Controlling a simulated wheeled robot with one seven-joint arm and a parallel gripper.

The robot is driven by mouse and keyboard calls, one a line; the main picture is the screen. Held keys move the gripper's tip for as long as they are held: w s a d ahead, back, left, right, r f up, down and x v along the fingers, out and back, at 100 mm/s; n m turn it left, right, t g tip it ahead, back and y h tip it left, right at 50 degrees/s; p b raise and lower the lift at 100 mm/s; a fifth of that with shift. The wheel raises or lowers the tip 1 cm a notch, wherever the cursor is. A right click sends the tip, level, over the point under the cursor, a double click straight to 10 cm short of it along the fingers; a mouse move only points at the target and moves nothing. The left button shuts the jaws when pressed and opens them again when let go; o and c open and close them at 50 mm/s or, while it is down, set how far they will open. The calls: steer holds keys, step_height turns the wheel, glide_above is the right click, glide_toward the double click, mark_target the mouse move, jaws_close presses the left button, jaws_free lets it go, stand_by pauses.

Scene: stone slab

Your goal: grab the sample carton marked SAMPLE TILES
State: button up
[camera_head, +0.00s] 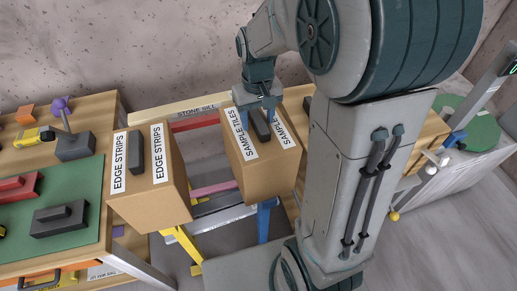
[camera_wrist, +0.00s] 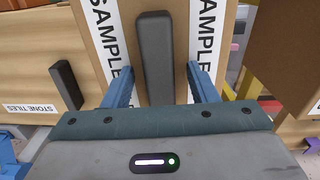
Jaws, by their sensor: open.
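The sample carton (camera_head: 262,172) is a tan box with white SAMPLE TILES strips on its top and a dark bar handle (camera_wrist: 155,60) between them. In the wrist view the carton's top (camera_wrist: 183,20) lies right below my gripper. My gripper (camera_head: 262,104) is directly above the carton in the head view. In the wrist view its two blue fingers (camera_wrist: 163,85) are open, one on each side of the handle, with gaps between. Whether the fingers reach down to handle depth is hard to tell.
A similar carton marked EDGE STRIPS (camera_head: 150,195) stands to the left. In the wrist view a box marked STONE TILES (camera_wrist: 30,75) with a dark handle is at left, and a brown box (camera_wrist: 285,50) at right. A green mat (camera_head: 75,205) holds dark and red blocks.

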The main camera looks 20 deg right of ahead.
jaws_close()
steer(key=shift+r, duration=0.1)
stand_by(1.2)
